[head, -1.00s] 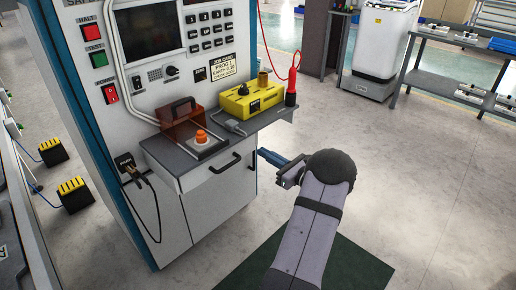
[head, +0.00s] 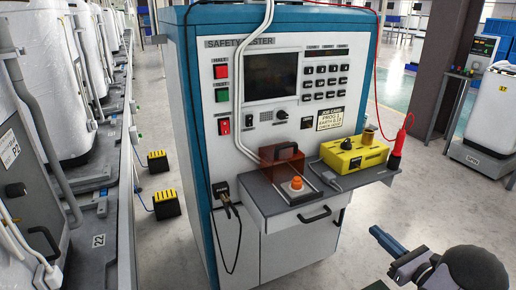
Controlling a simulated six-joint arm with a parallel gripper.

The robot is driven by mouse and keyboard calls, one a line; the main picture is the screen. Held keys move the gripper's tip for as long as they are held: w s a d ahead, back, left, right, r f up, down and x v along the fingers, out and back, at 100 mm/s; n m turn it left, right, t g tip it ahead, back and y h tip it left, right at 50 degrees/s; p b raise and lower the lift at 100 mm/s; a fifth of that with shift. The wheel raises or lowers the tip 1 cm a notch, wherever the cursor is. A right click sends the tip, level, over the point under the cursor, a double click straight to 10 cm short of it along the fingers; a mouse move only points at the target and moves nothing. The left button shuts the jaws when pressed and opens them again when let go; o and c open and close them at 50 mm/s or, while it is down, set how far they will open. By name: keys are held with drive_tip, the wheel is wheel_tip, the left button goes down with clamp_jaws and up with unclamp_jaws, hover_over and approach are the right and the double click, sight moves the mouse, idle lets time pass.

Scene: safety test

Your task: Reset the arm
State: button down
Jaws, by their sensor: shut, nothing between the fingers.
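My arm shows at the bottom right of the head view, with a dark rounded joint and a grey link. My gripper (head: 385,240) is the blue end pointing up and left, in front of the tester's lower right side. It is shut and holds nothing. It appears apart from the safety tester (head: 285,130), a white cabinet with blue edges, a dark screen and rows of buttons.
The tester's shelf (head: 262,196) carries an orange button (head: 297,183), a reddish transparent cover (head: 281,160) and a yellow box (head: 352,155). White machines line the left.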

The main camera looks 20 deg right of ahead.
drive_tip(key=s+a+f+n+g+y, duration=0.25)
drive_tip(key=a+f, duration=0.25)
drive_tip(key=f, duration=0.3)
drive_tip(key=s+a+f+n+g+y, duration=0.1)
drive_tip(key=s+a+f+n+g, duration=0.3)
drive_tip(key=f, duration=0.3)
drive_tip(key=s+a+f+n+g+y, duration=0.1)
drive_tip(key=s+a+n+g, duration=0.55)
drive_tip(key=a, duration=0.25)
drive_tip(key=s+a+f+n+g+y, duration=0.1)
drive_tip(key=s+a+n+g, duration=0.4)
drive_tip(key=a+n, duration=0.35)
drive_tip(key=w+a+r+n+h, duration=0.3)
drive_tip(key=w+a+r+n, duration=0.2)
drive_tip(key=a+n, duration=0.25)
drive_tip(key=w+a+r+n+h, duration=0.3)
drive_tip(key=w+a+r+n, duration=0.2)
drive_tip(key=a+n, duration=0.3)
wheel_tip(320, 180, up, 31)
drive_tip(key=m+p, duration=0.1)
drive_tip(key=p, duration=2.9)
drive_tip(key=shift+a+f, duration=0.2)
drive_tip(key=shift+a, duration=0.1)
